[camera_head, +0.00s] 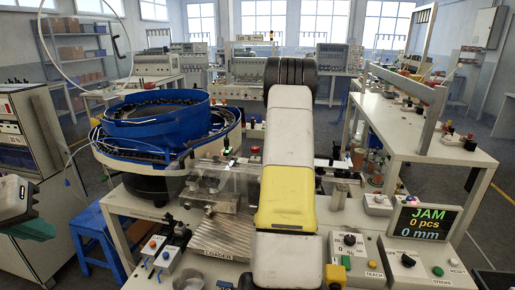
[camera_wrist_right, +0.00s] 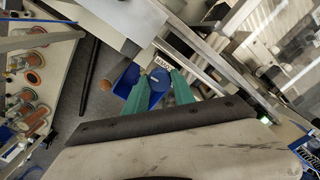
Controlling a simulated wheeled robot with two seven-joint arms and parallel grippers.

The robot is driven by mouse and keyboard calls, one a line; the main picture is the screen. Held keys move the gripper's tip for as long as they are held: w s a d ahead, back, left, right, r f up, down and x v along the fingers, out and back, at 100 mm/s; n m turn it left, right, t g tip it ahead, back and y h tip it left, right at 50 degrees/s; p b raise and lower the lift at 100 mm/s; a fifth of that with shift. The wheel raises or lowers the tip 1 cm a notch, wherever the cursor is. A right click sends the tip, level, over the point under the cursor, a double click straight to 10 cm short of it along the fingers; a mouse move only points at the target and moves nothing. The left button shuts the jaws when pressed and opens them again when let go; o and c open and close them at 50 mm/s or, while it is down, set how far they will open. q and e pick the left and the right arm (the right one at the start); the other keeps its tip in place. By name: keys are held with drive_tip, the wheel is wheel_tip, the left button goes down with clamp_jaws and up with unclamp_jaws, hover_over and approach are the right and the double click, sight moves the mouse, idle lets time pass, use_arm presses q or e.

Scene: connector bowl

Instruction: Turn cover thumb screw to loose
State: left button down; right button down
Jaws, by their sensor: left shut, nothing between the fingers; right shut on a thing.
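In the head view my right arm covers the middle of the machine and hides the right gripper and the knob. A clear cover (camera_head: 228,180) shows left of that arm. My left gripper (camera_head: 38,230) is shut and empty at the left edge, away from the machine.
A blue bowl feeder (camera_head: 155,118) stands left of the arm. The metal loader plate (camera_head: 222,236) lies in front. A display (camera_head: 425,222) at right reads JAM, 0 pcs, 0 mm. Knob boxes line the front edge. A blue stool (camera_head: 88,250) stands at lower left.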

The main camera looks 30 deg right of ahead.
drive_tip(key=n, duration=0.4)
drive_tip(key=shift+r+n, duration=0.1)
drive_tip(key=shift+n, duration=0.2)
drive_tip(key=n, duration=0.4)
drive_tip(key=shift+n, duration=0.3)
drive_tip(key=n, duration=0.4)
drive_tip(key=shift+n, duration=2.1)
drive_tip(key=c, duration=1.1)
unclamp_jaws()
drive_tip(key=shift+o, duration=0.2)
